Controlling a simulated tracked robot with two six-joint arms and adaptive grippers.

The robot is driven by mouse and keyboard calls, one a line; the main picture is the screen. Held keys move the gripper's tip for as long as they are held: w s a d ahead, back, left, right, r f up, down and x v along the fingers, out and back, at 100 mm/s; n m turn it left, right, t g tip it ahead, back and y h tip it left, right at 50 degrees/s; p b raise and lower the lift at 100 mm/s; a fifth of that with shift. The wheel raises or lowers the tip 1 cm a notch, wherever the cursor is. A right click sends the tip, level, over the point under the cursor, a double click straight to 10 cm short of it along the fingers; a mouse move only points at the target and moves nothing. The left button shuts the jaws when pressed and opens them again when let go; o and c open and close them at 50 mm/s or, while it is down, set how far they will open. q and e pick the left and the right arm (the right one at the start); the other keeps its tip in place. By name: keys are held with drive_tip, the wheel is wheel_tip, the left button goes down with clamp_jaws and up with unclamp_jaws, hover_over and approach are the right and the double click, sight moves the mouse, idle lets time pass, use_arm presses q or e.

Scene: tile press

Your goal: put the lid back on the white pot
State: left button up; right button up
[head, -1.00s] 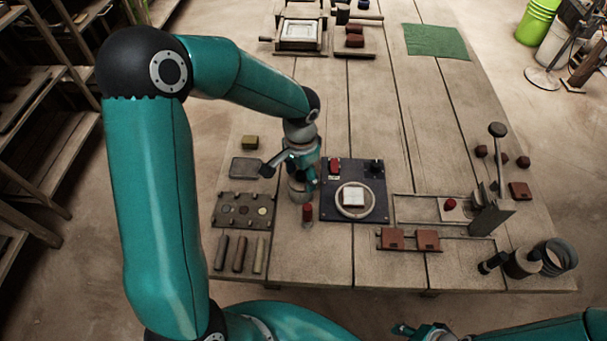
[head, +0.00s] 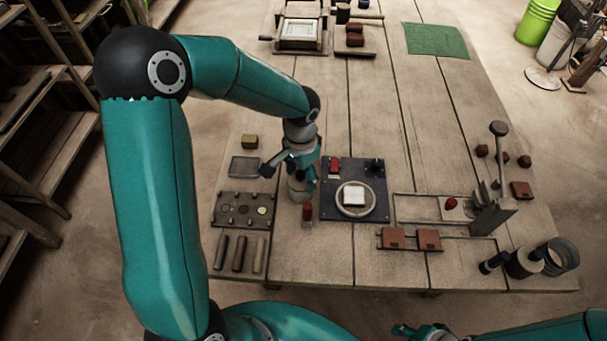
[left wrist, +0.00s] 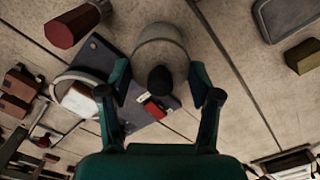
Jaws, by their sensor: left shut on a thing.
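The white pot (head: 299,190) stands on the table to the left of the dark board, directly below my left gripper (head: 303,167). In the left wrist view a pale round body (left wrist: 160,45) lies between and beyond the fingertips (left wrist: 158,78). The lid's dark round knob (left wrist: 160,80) shows between the fingers. The left gripper is shut on the lid. Whether the lid touches the pot's rim, I cannot tell. My right gripper (head: 403,329) shows only a little at the bottom edge, away from the table's objects.
A small red-topped cylinder (head: 307,212) stands close in front of the pot. The dark board (head: 337,208) with a white tile on a round plate is to its right. A tray with round pieces (head: 228,210) and a grey tray (head: 245,167) are left.

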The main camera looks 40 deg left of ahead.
idle(0.4)
use_arm(q)
drive_tip(key=o, duration=1)
drive_tip(key=shift+o, duration=0.8)
drive_tip(key=shift+s+r+p, duration=0.1)
drive_tip(key=shift+r+p, duration=2.4)
drive_tip(key=shift+r, duration=1)
clamp_jaws()
